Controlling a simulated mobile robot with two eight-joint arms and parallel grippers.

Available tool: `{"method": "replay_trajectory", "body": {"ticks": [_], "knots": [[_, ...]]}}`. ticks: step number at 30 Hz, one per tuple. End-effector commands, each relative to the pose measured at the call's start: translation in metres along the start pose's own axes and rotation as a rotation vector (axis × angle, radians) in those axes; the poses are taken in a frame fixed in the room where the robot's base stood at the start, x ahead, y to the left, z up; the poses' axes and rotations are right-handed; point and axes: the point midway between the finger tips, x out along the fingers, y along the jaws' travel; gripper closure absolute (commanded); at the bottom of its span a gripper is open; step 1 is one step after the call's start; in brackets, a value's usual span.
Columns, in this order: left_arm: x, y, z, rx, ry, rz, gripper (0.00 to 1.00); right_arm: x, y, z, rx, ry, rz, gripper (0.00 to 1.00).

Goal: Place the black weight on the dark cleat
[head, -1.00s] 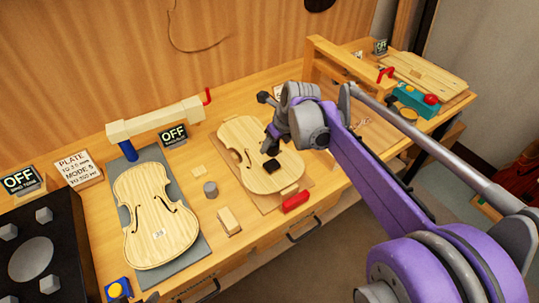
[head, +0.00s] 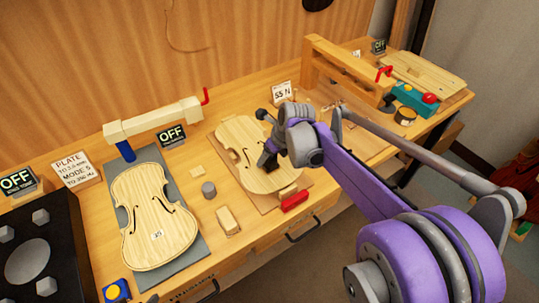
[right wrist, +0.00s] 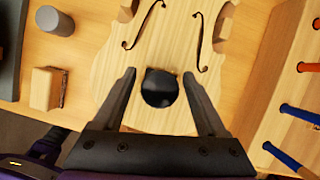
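The black weight (right wrist: 159,88) shows as a dark round disc on the pale violin plate (right wrist: 120,70) in the right wrist view. My right gripper (right wrist: 159,76) is open, with one finger on each side of the weight and a gap on both sides. In the head view the gripper is low over the right-hand violin plate (head: 235,135), and it mostly hides the weight. I cannot make out the dark cleat as a separate thing; whether it lies under the weight cannot be told. My left gripper is not in view.
A grey cylinder (head: 209,190) and a wooden block (head: 228,221) stand left of the plate. A red handle (head: 295,201) is at its front edge. Another violin plate (head: 157,215) lies further left. A wooden frame (head: 345,70) stands at the back right.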

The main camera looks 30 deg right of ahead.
Motion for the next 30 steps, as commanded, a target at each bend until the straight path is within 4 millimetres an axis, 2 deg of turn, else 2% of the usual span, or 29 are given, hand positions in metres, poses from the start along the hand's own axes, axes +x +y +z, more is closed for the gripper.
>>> {"method": "replay_trajectory", "body": {"ticks": [9, 13, 24, 30], "knots": [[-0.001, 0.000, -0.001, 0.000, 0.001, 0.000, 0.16, -0.001, 0.000, 0.001, 0.000, 0.000, 0.000, 0.19], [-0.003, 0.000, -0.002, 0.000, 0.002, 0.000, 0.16, -0.011, 0.000, 0.001, 0.001, 0.000, 0.000, 0.19], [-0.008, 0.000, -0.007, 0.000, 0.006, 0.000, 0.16, -0.087, 0.000, 0.001, 0.002, 0.000, -0.001, 0.19], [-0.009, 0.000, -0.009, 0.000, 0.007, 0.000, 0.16, -0.115, 0.000, 0.001, 0.001, 0.000, -0.001, 0.19]]}}
